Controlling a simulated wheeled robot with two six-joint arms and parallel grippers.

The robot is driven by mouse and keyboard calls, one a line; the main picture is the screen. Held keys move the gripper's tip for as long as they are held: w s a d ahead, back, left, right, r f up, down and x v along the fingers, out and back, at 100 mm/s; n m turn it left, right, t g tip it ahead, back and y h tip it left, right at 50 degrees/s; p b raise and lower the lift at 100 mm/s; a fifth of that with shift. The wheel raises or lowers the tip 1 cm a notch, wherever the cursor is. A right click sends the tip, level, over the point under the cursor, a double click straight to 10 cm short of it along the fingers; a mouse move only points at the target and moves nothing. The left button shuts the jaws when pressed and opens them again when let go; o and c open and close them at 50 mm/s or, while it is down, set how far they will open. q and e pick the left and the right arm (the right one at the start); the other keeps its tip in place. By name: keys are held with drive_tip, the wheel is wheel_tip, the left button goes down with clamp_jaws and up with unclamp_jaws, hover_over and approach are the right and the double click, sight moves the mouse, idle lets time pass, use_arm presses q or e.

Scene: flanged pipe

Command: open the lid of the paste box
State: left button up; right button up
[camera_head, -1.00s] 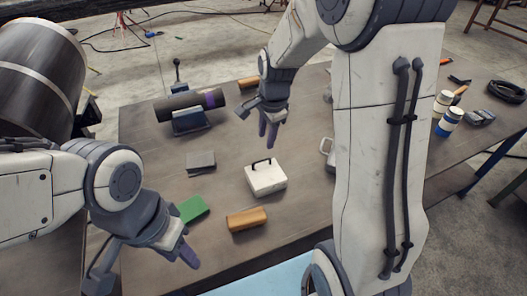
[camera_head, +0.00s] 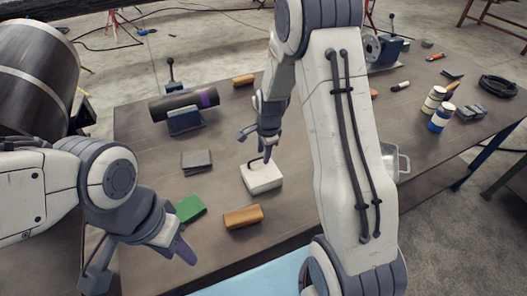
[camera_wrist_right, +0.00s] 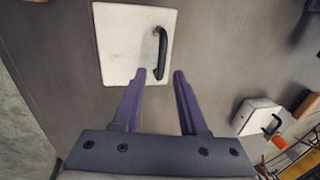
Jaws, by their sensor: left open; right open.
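The paste box, a white box (camera_head: 262,180) with a black handle on its lid, sits on the table in the head view. Its lid looks shut. My right gripper (camera_head: 266,150) is just above the box, fingers pointing down. In the right wrist view, the box (camera_wrist_right: 120,45) lies ahead of the open purple fingers (camera_wrist_right: 160,74). The near end of the black handle (camera_wrist_right: 161,50) appears between the fingertips; I cannot tell whether they touch it. My left gripper (camera_head: 180,250) is open and empty over the table's front left, away from the box.
A green block (camera_head: 190,209), an orange-brown block (camera_head: 243,217) and a grey block (camera_head: 196,161) lie near the box. A dark pipe (camera_head: 183,105) rests on a stand behind. Paint-like cans (camera_head: 441,117) stand at right. A metal pan (camera_head: 403,163) sits partly behind my right arm.

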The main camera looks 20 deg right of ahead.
clamp_jaws()
idle(1.4)
